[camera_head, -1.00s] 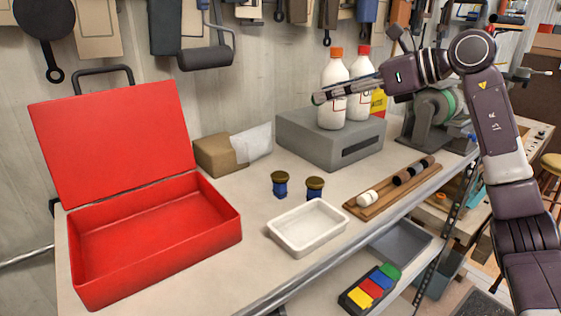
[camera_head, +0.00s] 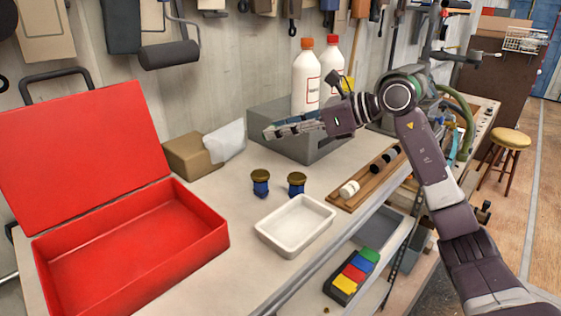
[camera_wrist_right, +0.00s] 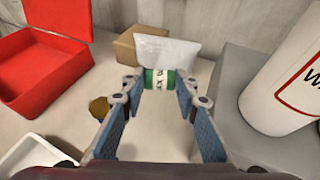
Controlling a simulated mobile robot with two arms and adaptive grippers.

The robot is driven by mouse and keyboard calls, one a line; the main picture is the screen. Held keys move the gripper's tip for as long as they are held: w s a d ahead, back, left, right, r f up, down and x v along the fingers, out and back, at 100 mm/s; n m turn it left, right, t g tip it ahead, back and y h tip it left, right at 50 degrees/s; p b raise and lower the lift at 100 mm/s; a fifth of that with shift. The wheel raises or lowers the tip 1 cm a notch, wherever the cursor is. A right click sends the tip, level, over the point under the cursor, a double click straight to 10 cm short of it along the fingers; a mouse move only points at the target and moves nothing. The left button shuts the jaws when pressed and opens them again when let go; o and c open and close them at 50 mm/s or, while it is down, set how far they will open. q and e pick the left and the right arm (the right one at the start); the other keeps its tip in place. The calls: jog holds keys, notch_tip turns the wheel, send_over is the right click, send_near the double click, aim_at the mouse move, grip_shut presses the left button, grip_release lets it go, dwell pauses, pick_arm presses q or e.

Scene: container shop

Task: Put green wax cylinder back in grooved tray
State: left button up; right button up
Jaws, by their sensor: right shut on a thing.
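A green wax cylinder (camera_wrist_right: 150,78) with a white label lies between the fingertips of my right gripper (camera_wrist_right: 160,84) in the right wrist view. The gripper is shut on it. In the head view the right gripper (camera_head: 270,131) reaches left above the table, in front of the grey box, and I cannot make out the cylinder there. The grooved tray (camera_head: 368,187) is a long wooden strip at the table's front right, holding a white cylinder (camera_head: 349,189) and dark cylinders (camera_head: 380,164). The gripper is apart from it, to its upper left. My left gripper is not in view.
An open red box (camera_head: 130,262) stands at left. A white tray (camera_head: 262,236) and two blue jars with brass lids (camera_head: 261,185) stand mid-table. White bottles (camera_head: 305,85) stand on the grey box (camera_head: 290,148). A cardboard box (camera_head: 185,155) is behind.

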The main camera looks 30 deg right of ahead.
jog(key=p, duration=0.1)
send_over(280, 174)
notch_tip(280, 174, down, 5)
jog(key=shift+s+r, duration=0.1)
jog(key=shift+r, duration=0.05)
notch_tip(280, 174, down, 4)
jog(key=shift+f+p, duration=0.15)
jog(key=shift+p, duration=0.45)
jog(key=shift+f, duration=0.25)
jog(key=shift+f, duration=0.1)
jog(key=shift+f+b, duration=0.1)
jog(key=shift+b, duration=0.2)
jog(key=o, duration=1)
